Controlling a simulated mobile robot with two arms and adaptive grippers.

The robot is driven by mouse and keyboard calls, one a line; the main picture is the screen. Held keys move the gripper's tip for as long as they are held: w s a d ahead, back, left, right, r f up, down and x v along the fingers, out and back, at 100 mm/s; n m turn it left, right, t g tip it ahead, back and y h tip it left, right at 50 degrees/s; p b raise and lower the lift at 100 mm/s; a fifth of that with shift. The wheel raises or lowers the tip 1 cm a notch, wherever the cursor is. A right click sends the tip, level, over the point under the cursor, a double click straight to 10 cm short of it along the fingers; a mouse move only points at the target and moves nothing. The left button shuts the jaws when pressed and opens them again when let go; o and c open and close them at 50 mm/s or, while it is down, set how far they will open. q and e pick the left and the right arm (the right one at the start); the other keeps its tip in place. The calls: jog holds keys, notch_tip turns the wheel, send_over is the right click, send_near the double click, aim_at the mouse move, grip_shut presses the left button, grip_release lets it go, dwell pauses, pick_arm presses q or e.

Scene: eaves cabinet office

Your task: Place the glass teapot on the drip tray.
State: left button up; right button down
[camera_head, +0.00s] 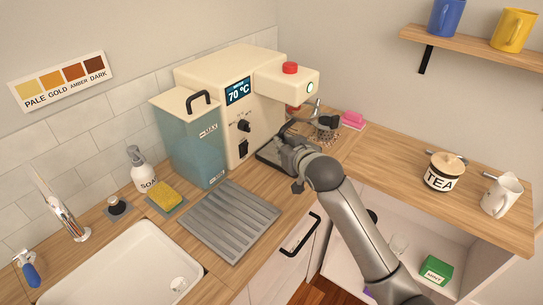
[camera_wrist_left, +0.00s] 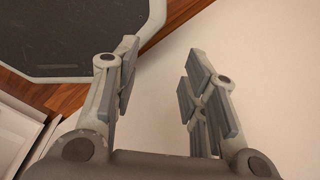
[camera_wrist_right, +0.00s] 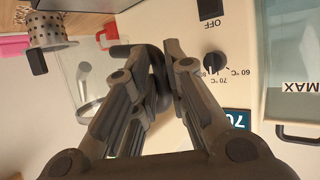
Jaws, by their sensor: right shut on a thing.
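The glass teapot (camera_wrist_right: 86,72) shows in the right wrist view as a clear vessel, seen upside down, with a dark handle (camera_wrist_right: 158,88) between my fingers. My right gripper (camera_wrist_right: 152,62) is shut on that handle. In the head view my right gripper (camera_head: 287,148) is low in front of the cream machine, at the dark drip tray (camera_head: 265,166) under its spout. The arm and gripper largely hide the teapot there, and I cannot tell whether it touches the tray. My left gripper (camera_wrist_left: 160,85) is open and empty; it is outside the head view.
The cream machine (camera_head: 212,72) overhangs the tray. A metal strainer basket (camera_head: 327,137) and pink block (camera_head: 353,119) stand behind my gripper. A blue-grey tank (camera_head: 187,140) and ribbed grey mat (camera_head: 232,222) are left.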

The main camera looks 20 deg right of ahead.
jog(key=w+f, duration=0.1)
jog(key=f, duration=0.1)
jog(key=w+a+f+p, duration=0.1)
jog(key=f, duration=0.1)
jog(key=w+a+f, duration=0.1)
jog(key=f, duration=0.1)
jog(key=shift+a+p, duration=0.2)
jog(key=shift+p, duration=0.2)
jog(key=shift+w+a+f, duration=0.1)
jog(key=shift+w+f, duration=0.05)
jog(key=shift+f, duration=0.3)
jog(key=shift+f, duration=0.1)
jog(key=c, duration=1.5)
grip_release()
jog(key=shift+o, duration=0.2)
